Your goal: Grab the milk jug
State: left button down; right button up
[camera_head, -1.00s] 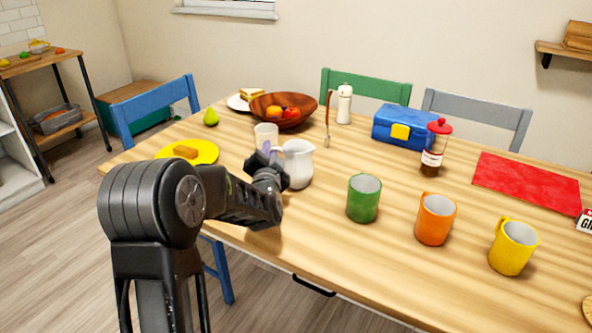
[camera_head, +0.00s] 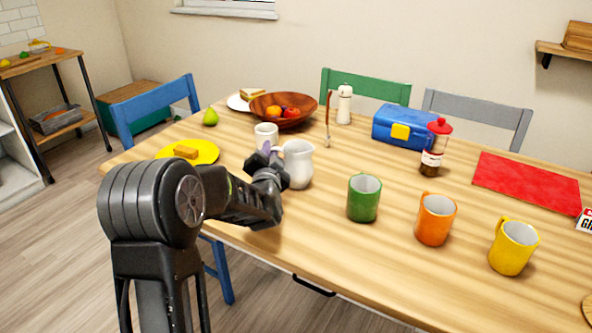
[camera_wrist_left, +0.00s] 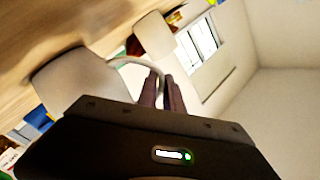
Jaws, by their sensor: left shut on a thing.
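The white milk jug (camera_head: 298,165) stands upright on the wooden table, to the left of the green mug. My left gripper (camera_head: 268,160) is at the jug's left side, at its handle. In the left wrist view the gripper's fingers (camera_wrist_left: 163,90) are close together on the handle of the jug (camera_wrist_left: 75,78). The handle's curve passes up to the fingers, and the jug's body is to their left. My right gripper does not show in either view.
A white cup (camera_head: 265,134) stands just behind the gripper. A yellow plate (camera_head: 207,153) is to the left. A green mug (camera_head: 363,198), an orange mug (camera_head: 434,220) and a yellow mug (camera_head: 511,247) stand to the right. A wooden bowl (camera_head: 262,106) of fruit is behind.

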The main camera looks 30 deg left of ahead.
pick_arm(q)
jog(key=shift+r, duration=0.15)
dwell(0.5)
jog(key=shift+r+p, duration=1.3)
jog(key=shift+r, duration=3.6)
